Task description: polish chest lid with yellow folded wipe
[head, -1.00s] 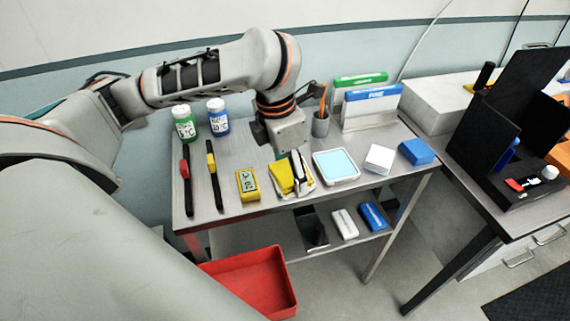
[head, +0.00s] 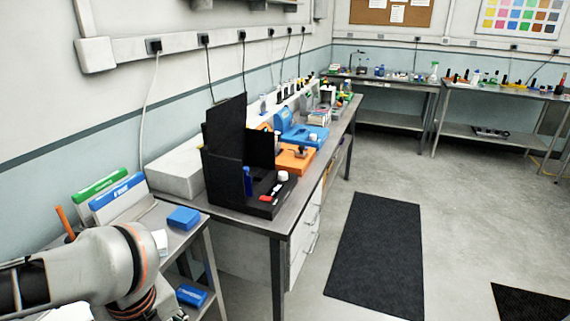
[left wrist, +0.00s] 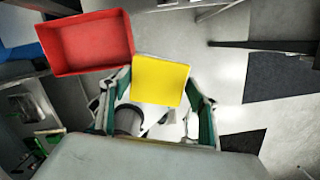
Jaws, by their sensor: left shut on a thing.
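The yellow folded wipe (left wrist: 160,80) is held in my left gripper (left wrist: 159,92) in the left wrist view, with a finger at each side of it. The gripper is shut on the wipe, which is over the floor, clear of the table. In the head view only my left arm shows at the lower left; its gripper and the wipe are out of sight there. I cannot single out a chest lid with certainty in these views. My right gripper is in neither view.
A red bin (left wrist: 128,35) lies beside the wipe in the left wrist view. The small table (head: 196,232) carries a blue box (head: 184,217) and upright holders. The long bench (head: 284,222) bears a black organizer (head: 224,178) and a pale block (head: 180,172). Dark mats (head: 375,250) lie on open floor.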

